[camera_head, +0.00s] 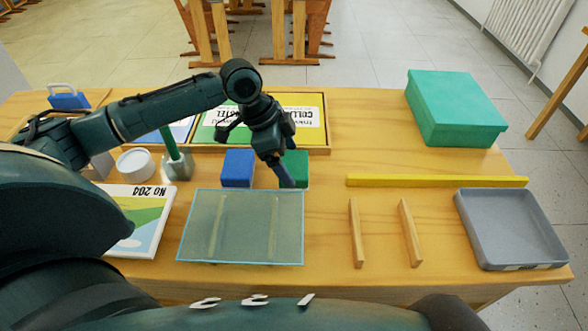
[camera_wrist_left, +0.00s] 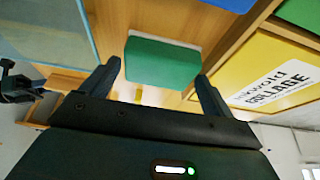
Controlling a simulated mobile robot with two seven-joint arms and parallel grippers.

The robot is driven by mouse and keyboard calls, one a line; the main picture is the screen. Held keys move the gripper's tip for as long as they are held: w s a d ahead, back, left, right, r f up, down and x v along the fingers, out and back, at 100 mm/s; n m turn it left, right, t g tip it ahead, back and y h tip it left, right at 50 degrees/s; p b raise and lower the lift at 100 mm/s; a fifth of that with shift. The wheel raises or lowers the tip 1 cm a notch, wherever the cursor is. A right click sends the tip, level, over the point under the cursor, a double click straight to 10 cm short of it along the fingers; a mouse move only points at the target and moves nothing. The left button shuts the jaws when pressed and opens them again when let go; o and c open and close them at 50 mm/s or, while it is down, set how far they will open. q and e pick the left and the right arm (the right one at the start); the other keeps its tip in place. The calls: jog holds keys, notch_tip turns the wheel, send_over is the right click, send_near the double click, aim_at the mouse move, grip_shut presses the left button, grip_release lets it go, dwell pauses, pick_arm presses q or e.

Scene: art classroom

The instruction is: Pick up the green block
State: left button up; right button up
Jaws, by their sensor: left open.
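The green block (camera_head: 297,165) stands on the wooden table, just behind the clear tinted panel and right of the blue block (camera_head: 237,168). In the head view my left gripper (camera_head: 285,180) points down in front of it and hides its left part. In the left wrist view the green block (camera_wrist_left: 163,62) lies ahead of and between the two spread fingers of my left gripper (camera_wrist_left: 158,82). The gripper is open and empty; I cannot tell whether a finger touches the block. My right gripper does not show.
The tinted panel (camera_head: 243,228) lies close in front. The framed collage boxes (camera_head: 297,120) stand behind. A yellow bar (camera_head: 437,181), two wooden sticks (camera_head: 355,232), a grey tray (camera_head: 512,263) and a teal box (camera_head: 455,108) are to the right. A green-handled tool in a metal cup (camera_head: 176,165) stands left.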

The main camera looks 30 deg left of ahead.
aim_at(291, 163)
pick_arm(q)
jog(key=shift+x, duration=1.2)
jog(key=shift+c, duration=0.5)
jog(key=shift+r, duration=0.1)
jog(key=c, duration=0.5)
jog(key=shift+c, duration=0.2)
notch_tip(291, 163, up, 10)
jog(key=p, duration=0.1)
